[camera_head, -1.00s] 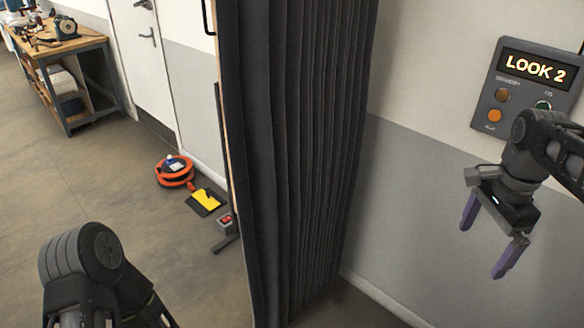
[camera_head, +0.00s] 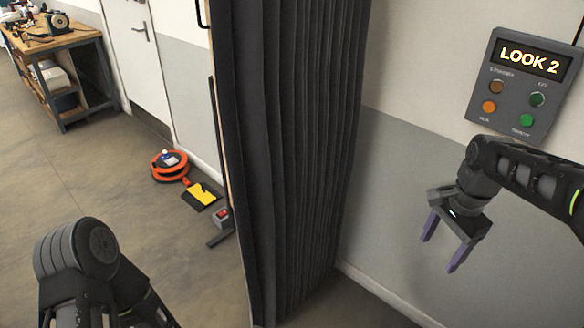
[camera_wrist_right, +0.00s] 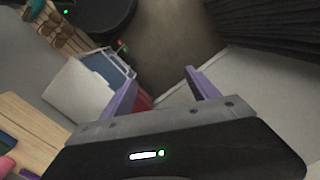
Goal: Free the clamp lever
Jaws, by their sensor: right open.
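I cannot make out a clamp lever for certain in either view. My right gripper (camera_head: 440,255) is open and empty, its purple fingers pointing down in front of the grey lower wall, below the LOOK 2 panel. Its two fingers also show apart in the right wrist view (camera_wrist_right: 160,78), with nothing between them. A small grey piece with a red top (camera_head: 222,216) is on the floor by the curtain's left edge; its details are too small to tell. Only a dark joint of my left arm shows at the lower left; its gripper is out of view.
A dark curtain (camera_head: 290,150) hangs in the middle. The LOOK 2 panel (camera_head: 522,85) is on the right wall. An orange cable reel (camera_head: 169,167) and a yellow-and-black item (camera_head: 201,197) lie on the floor. A workbench (camera_head: 62,50) stands far left; floor before it is clear.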

